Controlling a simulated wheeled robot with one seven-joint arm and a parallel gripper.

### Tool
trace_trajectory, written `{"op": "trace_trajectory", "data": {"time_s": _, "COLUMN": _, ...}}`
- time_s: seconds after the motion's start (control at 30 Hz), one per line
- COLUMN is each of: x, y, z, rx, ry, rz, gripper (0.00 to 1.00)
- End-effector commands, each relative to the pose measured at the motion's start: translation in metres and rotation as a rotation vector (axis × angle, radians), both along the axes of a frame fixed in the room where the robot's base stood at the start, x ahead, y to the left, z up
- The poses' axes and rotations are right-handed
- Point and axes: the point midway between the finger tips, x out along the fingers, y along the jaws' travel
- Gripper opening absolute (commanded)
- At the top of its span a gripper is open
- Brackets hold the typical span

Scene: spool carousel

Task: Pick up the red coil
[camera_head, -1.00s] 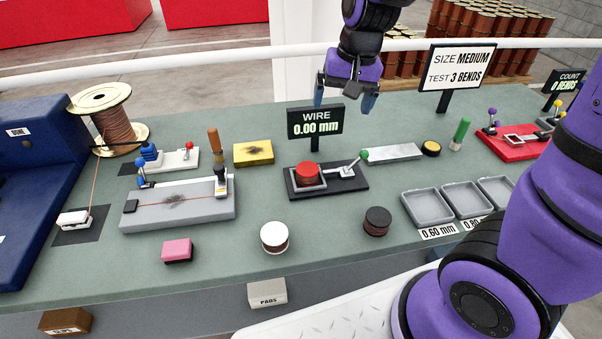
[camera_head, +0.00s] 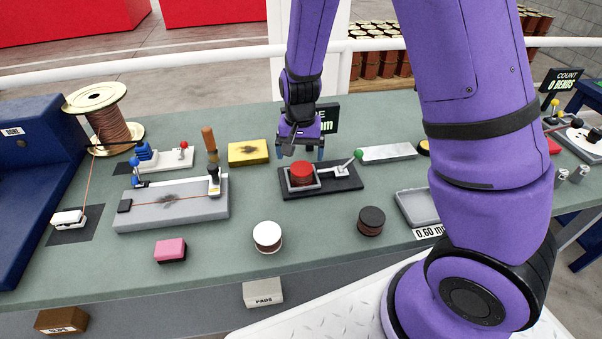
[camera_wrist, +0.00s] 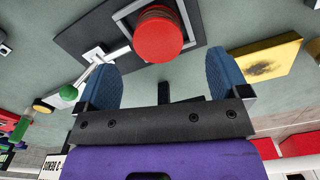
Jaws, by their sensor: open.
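The red coil (camera_head: 301,172) sits in a square grey tray on the black gauge base (camera_head: 345,186), in the middle of the bench. Its round red top also shows in the wrist view (camera_wrist: 158,36). My gripper (camera_head: 301,152) is just behind and above the coil, with its blue fingers pointing down. In the wrist view my gripper (camera_wrist: 165,82) is open and empty, and the coil lies ahead of the gap between the fingers, apart from both. The wire display sign (camera_head: 330,117) is partly hidden behind my gripper.
The gauge's green-knobbed lever (camera_head: 357,155) stands right of the coil. A yellow pad (camera_head: 249,152) lies to the left. A white coil (camera_head: 267,236) and a black coil (camera_head: 371,220) stand in front, with free bench between them. A bending jig (camera_head: 175,207) is further left.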

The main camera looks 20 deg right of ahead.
Motion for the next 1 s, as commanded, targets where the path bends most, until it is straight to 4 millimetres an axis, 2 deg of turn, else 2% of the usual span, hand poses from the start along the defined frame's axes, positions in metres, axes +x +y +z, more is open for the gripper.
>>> {"op": "trace_trajectory", "data": {"time_s": 0.27, "x": 0.0, "y": -0.002, "z": -0.019, "rx": 0.0, "ry": 0.001, "rz": -0.002, "gripper": 0.93}}
{"op": "trace_trajectory", "data": {"time_s": 0.5, "x": 0.0, "y": -0.004, "z": -0.051, "rx": -0.001, "ry": 0.003, "rz": 0.0, "gripper": 0.93}}
{"op": "trace_trajectory", "data": {"time_s": 0.6, "x": 0.001, "y": -0.004, "z": -0.059, "rx": -0.001, "ry": 0.0, "rz": -0.002, "gripper": 0.93}}
{"op": "trace_trajectory", "data": {"time_s": 0.9, "x": 0.001, "y": -0.004, "z": -0.062, "rx": 0.0, "ry": 0.0, "rz": 0.0, "gripper": 0.93}}
{"op": "trace_trajectory", "data": {"time_s": 0.93, "x": 0.001, "y": -0.004, "z": -0.062, "rx": 0.0, "ry": -0.001, "rz": 0.0, "gripper": 0.89}}
{"op": "trace_trajectory", "data": {"time_s": 1.0, "x": 0.001, "y": -0.004, "z": -0.062, "rx": 0.0, "ry": -0.001, "rz": 0.0, "gripper": 0.73}}
